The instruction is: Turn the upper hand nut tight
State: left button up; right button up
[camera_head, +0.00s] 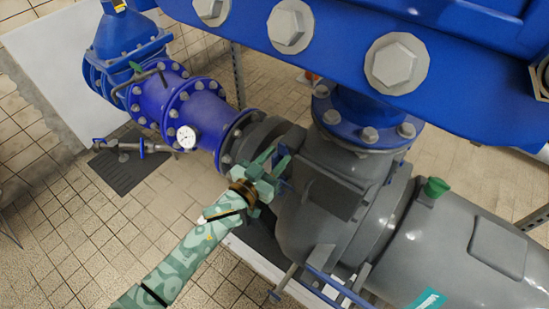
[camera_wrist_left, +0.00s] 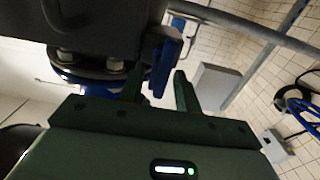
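My left gripper (camera_head: 275,158) is at the grey pump housing (camera_head: 310,215) in the head view. Its two green fingers stand apart, and they show in the left wrist view (camera_wrist_left: 160,85) too. A blue, lever-like piece (camera_wrist_left: 163,66), probably the upper hand nut, hangs on a dark body just ahead of the fingers. Its lower end shows in the gap between them; I cannot tell whether they touch it. A bit of blue (camera_head: 285,186) shows beside the gripper in the head view, mostly hidden by it. My right gripper is in neither view.
A blue pipe with bolted flanges (camera_head: 192,108) and a round gauge (camera_head: 187,137) lies left of the gripper. A large blue flange with big bolts (camera_head: 290,26) hangs above. A grey motor (camera_head: 470,235) lies right. Tiled floor (camera_head: 80,225) is open at the lower left.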

pick_arm(q)
grip_shut()
jog(key=m, duration=0.3)
jog(key=shift+s+d, duration=0.15)
jog(key=m, duration=0.3)
jog(key=shift+s+d+f+m, duration=0.15)
jog(key=shift+d+f+m, duration=0.05)
jog(key=shift+m, duration=0.1)
jog(key=m, duration=0.5)
jog(key=shift+s+d+f+b, duration=0.15)
jog(key=shift+d+f+b, duration=0.05)
jog(key=shift+f+b, duration=0.15)
jog(key=m, duration=0.2)
jog(key=m+b, duration=0.1)
jog(key=m, duration=0.2)
jog(key=shift+f+m, duration=0.35)
jog(key=shift+m, duration=0.05)
jog(key=shift+s, duration=0.1)
